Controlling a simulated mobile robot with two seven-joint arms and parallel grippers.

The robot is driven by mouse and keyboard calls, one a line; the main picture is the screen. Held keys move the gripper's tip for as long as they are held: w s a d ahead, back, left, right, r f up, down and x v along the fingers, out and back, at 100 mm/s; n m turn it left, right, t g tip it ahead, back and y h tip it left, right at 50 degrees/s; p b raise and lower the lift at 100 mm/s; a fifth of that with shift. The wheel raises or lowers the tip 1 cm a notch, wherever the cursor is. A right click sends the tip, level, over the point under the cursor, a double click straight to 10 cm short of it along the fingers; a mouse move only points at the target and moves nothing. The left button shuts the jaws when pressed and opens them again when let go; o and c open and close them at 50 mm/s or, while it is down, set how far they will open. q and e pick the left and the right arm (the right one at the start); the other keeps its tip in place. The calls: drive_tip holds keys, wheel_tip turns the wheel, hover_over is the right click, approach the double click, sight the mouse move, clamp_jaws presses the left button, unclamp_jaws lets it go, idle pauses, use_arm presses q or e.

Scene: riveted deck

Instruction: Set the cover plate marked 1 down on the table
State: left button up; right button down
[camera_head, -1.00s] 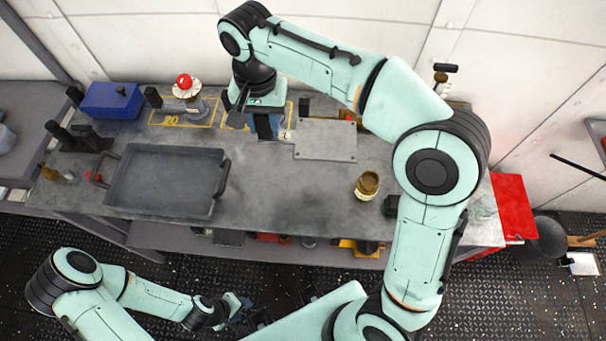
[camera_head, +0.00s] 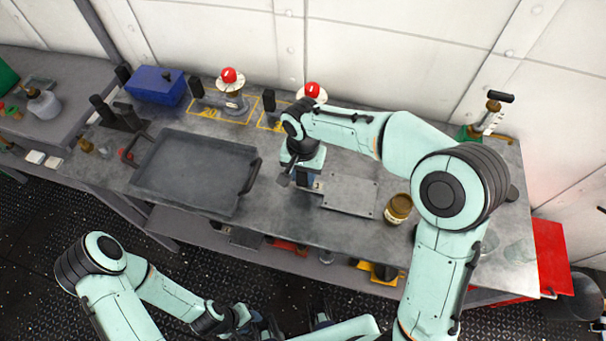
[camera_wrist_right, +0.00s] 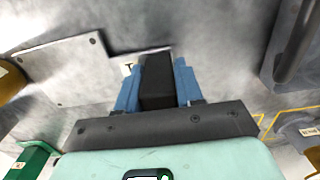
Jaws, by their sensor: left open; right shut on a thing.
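The cover plate (camera_head: 350,194) is a flat grey rectangle with screw dots at its corners, low over the middle of the table (camera_head: 275,212), left of the jar. Whether it touches the table top I cannot tell. My right gripper (camera_head: 305,180) is at its left end, with blue fingers shut on the plate's black grip block. In the right wrist view, the fingers (camera_wrist_right: 158,82) clasp that block, and the plate (camera_wrist_right: 85,72) extends left, beside a small white tag. My left gripper (camera_head: 245,318) is open and empty, low in front of the table.
A dark grey tray (camera_head: 190,175) lies left of the plate. A brown jar (camera_head: 398,209) stands close to the plate's right. Bare table shows in front of the plate.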

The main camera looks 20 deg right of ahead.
drive_tip(key=shift+f, duration=0.25)
drive_tip(key=shift+f, duration=0.15)
drive_tip(key=c, duration=0.7)
unclamp_jaws()
use_arm(q)
drive_tip(key=shift+f, duration=0.1)
use_arm(e)
drive_tip(key=shift+r, duration=0.3)
use_arm(q)
drive_tip(key=shift+w+r+p, duration=0.25)
drive_tip(key=shift+r+p, duration=0.15)
drive_tip(key=shift+r, duration=0.1)
drive_tip(key=shift+w+r+p, duration=0.25)
drive_tip(key=shift+r+p, duration=0.1)
drive_tip(key=shift+r, duration=0.15)
use_arm(e)
wheel_tip(320, 180, up, 12)
drive_tip(key=shift+f, duration=0.15)
